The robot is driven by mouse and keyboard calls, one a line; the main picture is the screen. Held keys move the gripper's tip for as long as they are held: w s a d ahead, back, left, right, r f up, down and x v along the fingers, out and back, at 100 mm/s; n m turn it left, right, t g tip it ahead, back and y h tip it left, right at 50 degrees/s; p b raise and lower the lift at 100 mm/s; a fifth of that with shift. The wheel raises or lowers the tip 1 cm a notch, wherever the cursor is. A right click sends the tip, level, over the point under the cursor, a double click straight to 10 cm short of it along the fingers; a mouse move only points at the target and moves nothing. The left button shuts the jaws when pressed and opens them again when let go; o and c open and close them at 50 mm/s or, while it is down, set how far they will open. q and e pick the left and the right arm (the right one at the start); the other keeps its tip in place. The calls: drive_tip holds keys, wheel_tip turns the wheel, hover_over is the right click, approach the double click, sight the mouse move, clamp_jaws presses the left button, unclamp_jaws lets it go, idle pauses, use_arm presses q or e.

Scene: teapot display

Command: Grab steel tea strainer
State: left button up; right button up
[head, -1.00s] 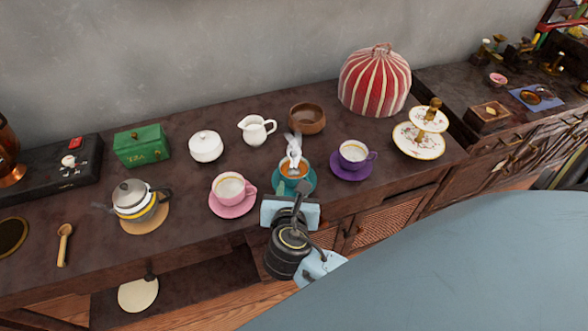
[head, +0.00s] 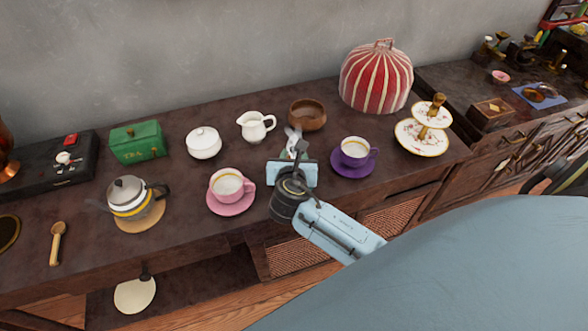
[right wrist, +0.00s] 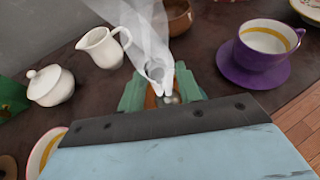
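In the right wrist view, the gripper's pale blue body (right wrist: 180,150) fills the bottom. Past it are angular green parts, a bit of brown and pale, see-through white shapes. A small grey ring-like piece (right wrist: 155,72) shows among them. It may be the steel tea strainer, but steam-like white blurs it. I cannot tell whether the fingers are open or touch it. My left gripper is not in view.
The purple cup (head: 355,149) stands right of the gripper and the pink cup (head: 226,184) left. A wooden bowl (head: 307,115), white creamer (head: 255,127) and white sugar pot (head: 204,143) stand behind. A teapot (head: 131,198) and wooden scoop (head: 57,243) are further left.

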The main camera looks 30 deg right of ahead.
drive_tip(key=shift+w+d+f, duration=0.2)
drive_tip(key=shift+w+d, duration=0.05)
drive_tip(key=shift+w, duration=0.05)
drive_tip(key=shift+c, duration=0.2)
clamp_jaws()
drive_tip(key=shift+r, duration=0.15)
